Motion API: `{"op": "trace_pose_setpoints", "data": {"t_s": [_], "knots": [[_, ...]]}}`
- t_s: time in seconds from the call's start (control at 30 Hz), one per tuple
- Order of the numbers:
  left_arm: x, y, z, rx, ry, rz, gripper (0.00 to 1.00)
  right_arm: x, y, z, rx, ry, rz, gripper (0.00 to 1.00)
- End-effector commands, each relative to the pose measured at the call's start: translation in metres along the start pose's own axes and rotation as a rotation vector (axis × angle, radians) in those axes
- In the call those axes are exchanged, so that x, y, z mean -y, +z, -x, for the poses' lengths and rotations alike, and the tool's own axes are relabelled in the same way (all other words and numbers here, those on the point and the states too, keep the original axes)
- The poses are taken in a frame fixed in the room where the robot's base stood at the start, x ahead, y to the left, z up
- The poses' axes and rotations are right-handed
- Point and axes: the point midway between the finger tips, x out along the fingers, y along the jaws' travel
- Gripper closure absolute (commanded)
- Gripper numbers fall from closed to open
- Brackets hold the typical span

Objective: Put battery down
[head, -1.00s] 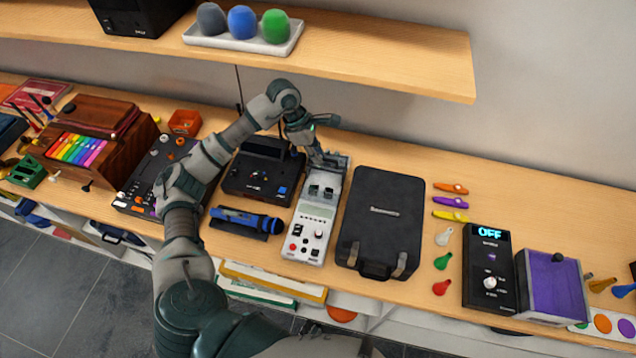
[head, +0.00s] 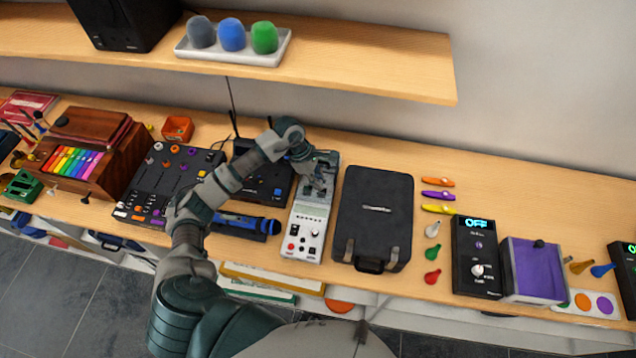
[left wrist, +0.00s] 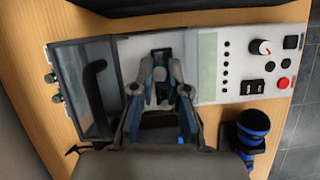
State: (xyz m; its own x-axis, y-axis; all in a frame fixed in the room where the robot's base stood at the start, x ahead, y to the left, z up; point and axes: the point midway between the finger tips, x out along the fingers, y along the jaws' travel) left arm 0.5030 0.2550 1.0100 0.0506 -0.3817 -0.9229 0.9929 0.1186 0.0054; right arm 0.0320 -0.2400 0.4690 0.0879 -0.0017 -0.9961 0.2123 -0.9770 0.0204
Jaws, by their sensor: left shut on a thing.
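The white instrument (head: 303,237) lies on the wooden bench, with a red button, knobs and a small display at its near end. It also shows in the left wrist view (left wrist: 234,88), with its dark bay at left. My left gripper (head: 320,186) is over the instrument's middle and covers the part with the slots. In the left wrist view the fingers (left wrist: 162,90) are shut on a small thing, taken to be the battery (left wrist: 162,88). It is mostly hidden between the fingertips. I cannot tell whether it touches the slot floor. My right gripper is not in view.
A black case (head: 375,215) stands close to the right of the instrument. A blue flashlight-like item (head: 245,224) lies close to the left, and a black radio-like box (head: 262,180) stands behind it. A shelf (head: 350,65) overhangs the back. Bare bench lies at the back right.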

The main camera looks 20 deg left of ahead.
Motion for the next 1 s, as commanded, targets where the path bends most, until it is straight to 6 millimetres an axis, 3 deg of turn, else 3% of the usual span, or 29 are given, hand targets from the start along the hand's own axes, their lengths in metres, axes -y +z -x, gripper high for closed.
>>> {"op": "trace_pose_setpoints", "data": {"t_s": [0.1, 0.3, 0.33, 0.37, 0.8, 1.0], "knots": [[0.002, -0.005, -0.019, -0.006, -0.009, 0.002, 1.00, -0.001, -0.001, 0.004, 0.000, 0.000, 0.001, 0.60], [0.003, -0.007, -0.023, -0.008, -0.011, 0.002, 1.00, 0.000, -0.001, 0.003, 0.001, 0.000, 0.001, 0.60], [0.002, -0.008, -0.023, -0.007, -0.011, 0.002, 0.80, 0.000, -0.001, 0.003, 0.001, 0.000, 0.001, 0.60], [0.002, -0.008, -0.023, -0.007, -0.011, 0.002, 0.76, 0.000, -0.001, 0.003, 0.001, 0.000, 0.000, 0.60], [0.001, -0.009, -0.018, -0.005, -0.005, 0.001, 0.76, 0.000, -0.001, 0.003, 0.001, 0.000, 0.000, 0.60], [0.000, -0.009, 0.010, -0.006, 0.000, 0.000, 0.76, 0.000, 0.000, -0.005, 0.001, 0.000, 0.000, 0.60]]}}
